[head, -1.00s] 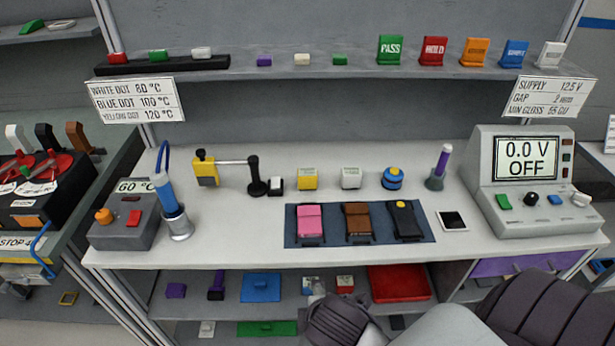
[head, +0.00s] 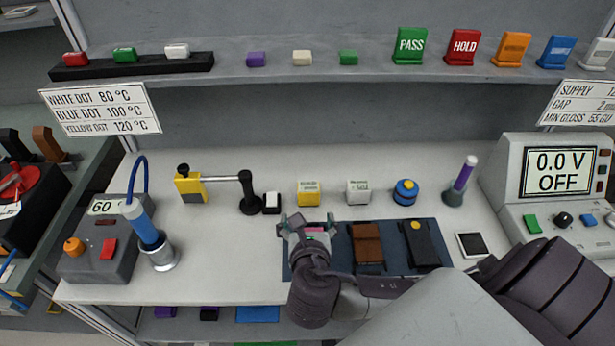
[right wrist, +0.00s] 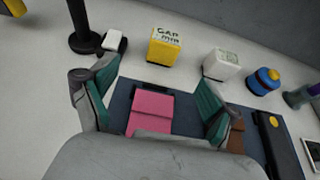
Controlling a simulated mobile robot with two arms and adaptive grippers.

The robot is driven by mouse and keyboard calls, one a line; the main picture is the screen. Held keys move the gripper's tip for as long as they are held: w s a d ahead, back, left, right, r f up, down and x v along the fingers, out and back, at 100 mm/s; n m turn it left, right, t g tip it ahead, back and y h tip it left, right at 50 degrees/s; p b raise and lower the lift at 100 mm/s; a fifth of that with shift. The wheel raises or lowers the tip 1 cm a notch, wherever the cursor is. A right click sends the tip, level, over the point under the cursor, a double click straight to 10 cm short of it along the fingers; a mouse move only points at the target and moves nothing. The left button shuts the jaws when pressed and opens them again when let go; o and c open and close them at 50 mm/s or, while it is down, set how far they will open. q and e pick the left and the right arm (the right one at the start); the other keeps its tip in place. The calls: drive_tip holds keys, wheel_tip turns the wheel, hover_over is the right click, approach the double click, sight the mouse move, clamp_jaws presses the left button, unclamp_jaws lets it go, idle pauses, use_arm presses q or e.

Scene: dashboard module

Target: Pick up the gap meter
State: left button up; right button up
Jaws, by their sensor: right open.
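The gap meter is a small yellow block with a pale lettered top (head: 308,194), standing upright on the bench behind the dark blue mat. In the right wrist view the gap meter (right wrist: 164,47) shows the letters GAP and sits beyond the fingers. My right gripper (head: 306,222) is open above the left part of the mat, short of the yellow meter and apart from it. In the right wrist view a pink module (right wrist: 152,113) lies below and between the open fingers (right wrist: 156,85). Whether they touch it cannot be told. My left gripper is not in view.
A white block (head: 358,191) and a blue round item (head: 405,192) stand right of the meter. A small white-topped block (head: 271,203) and a black stand (head: 249,195) are on its left. The mat (head: 336,262) also holds brown and black modules.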

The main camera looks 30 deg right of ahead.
sight(309, 194)
drive_tip(key=shift+w+d, duration=0.45)
drive_tip(key=shift+w, duration=0.35)
drive_tip(key=x, duration=0.5)
drive_tip(key=shift+w+d+f, duration=0.1)
drive_tip(key=shift+w+f, duration=0.1)
drive_tip(key=shift+w+d+f, duration=0.15)
drive_tip(key=shift+w, duration=0.15)
drive_tip(key=shift+w+d+f+p, duration=0.1)
drive_tip(key=shift+w+d+p, duration=0.05)
drive_tip(key=shift+p, duration=0.15)
drive_tip(key=x, duration=0.2)
drive_tip(key=p+x, duration=0.1)
drive_tip(key=x, duration=0.1)
drive_tip(key=shift+d, duration=0.45)
drive_tip(key=shift+w+d, duration=0.15)
drive_tip(key=shift+w, duration=0.1)
drive_tip(key=c, duration=0.3)
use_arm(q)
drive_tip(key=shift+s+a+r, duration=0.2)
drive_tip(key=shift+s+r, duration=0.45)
use_arm(e)
drive_tip(key=c, duration=1.1)
